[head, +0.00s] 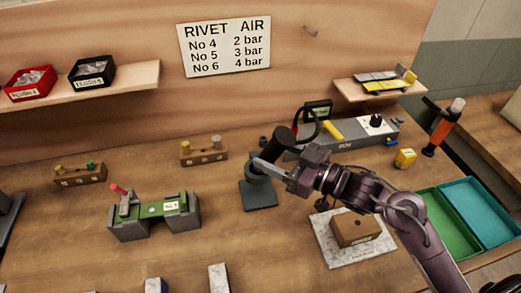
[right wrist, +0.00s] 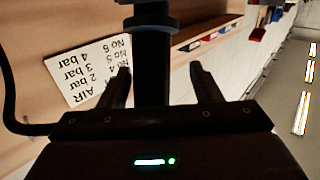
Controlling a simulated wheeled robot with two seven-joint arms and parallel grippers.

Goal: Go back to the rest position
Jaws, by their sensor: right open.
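My right gripper (head: 272,172) reaches in from the lower right of the head view. Its fingers are at a black cylindrical tool (head: 281,140) that stands over a dark square base (head: 259,197). In the right wrist view the gripper (right wrist: 162,78) is open, with a finger on each side of the tool's dark shaft (right wrist: 152,65). Gaps show between the shaft and both fingers. The tool's lower part is partly hidden by the fingers in the head view. My left gripper is in neither view.
A green-topped fixture (head: 160,208) stands to the left. A grey console (head: 350,132) is behind, and green and teal trays (head: 447,190) are at the right. A cable loops by the tool.

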